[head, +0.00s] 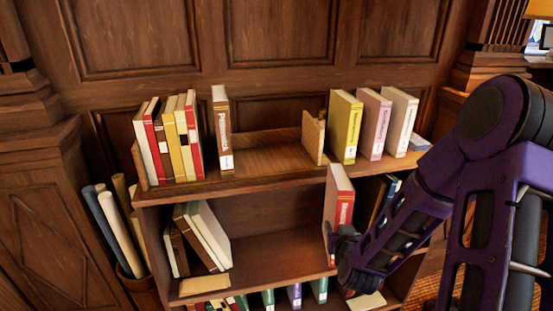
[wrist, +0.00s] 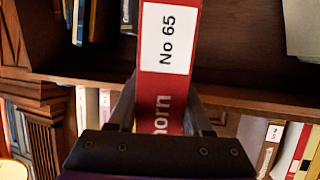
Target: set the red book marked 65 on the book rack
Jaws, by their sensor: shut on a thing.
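The red book marked 65 (head: 342,208) stands upright in my gripper (head: 343,236), in front of the right part of the bookcase. In the wrist view the red book (wrist: 162,85) fills the middle, with its white "No 65" label showing. My gripper (wrist: 163,112) is shut on it, one finger on each side of the spine. The wooden book rack (head: 265,147) lies on top of the bookcase, up and left of the gripper. It holds several books at its left, one brown-and-white book (head: 221,130) apart from them, and a bare stretch up to its right end board.
Yellow, pink and white books (head: 374,127) stand on the bookcase top right of the rack. Leaning books (head: 205,235) fill the left of the shelf below. Rolled tubes (head: 110,225) stand in a bin at the left. A panelled wall closes the back.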

